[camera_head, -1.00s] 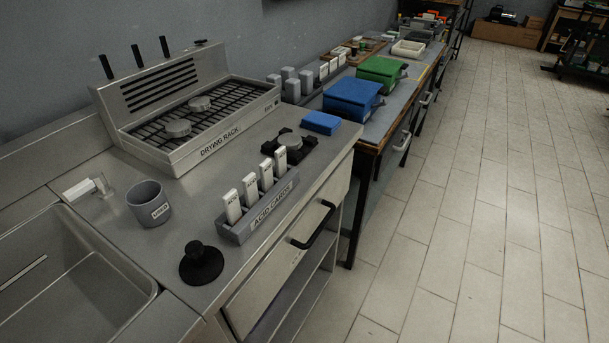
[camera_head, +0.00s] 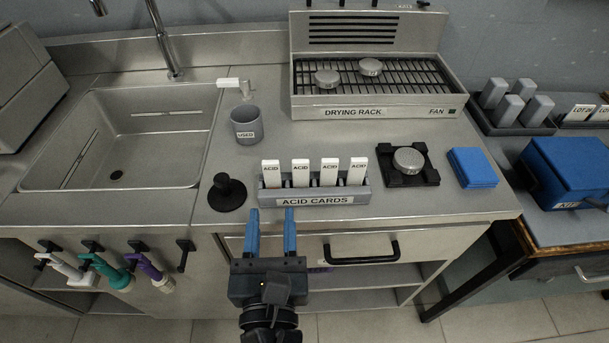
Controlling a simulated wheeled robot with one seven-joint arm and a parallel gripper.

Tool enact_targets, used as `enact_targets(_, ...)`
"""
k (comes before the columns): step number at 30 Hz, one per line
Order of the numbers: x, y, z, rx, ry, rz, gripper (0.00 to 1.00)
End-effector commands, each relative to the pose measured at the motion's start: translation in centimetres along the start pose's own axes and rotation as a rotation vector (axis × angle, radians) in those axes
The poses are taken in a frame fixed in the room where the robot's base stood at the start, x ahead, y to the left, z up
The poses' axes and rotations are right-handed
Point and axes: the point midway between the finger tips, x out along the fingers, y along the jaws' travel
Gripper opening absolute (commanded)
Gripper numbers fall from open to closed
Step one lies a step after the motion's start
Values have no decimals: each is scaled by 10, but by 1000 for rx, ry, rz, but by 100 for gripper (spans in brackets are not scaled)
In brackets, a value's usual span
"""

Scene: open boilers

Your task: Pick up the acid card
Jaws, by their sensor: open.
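Several white acid cards stand upright in a row in the grey holder (camera_head: 262,196) labelled ACID CARDS, near the counter's front edge. The leftmost acid card (camera_head: 270,174) and the one beside it (camera_head: 300,173) are nearest my gripper in the picture. The rightmost card (camera_head: 357,171) stands at the holder's right end. My gripper (camera_head: 271,214) has two blue fingers, open and empty. Its fingertips show just below the holder's left part in the picture, apart from the cards.
A black knobbed stand (camera_head: 227,191) is left of the holder, with a grey USED cup (camera_head: 246,124) behind it. A black device (camera_head: 408,163) and blue pad (camera_head: 472,167) are at right. The sink (camera_head: 120,135) lies left; the drying rack (camera_head: 372,110) stands behind.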

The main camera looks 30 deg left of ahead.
Motion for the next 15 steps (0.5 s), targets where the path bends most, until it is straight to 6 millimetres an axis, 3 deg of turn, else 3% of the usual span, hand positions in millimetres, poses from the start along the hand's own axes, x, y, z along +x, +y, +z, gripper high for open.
enact_targets(15,62,1,5,6,1,-1,43)
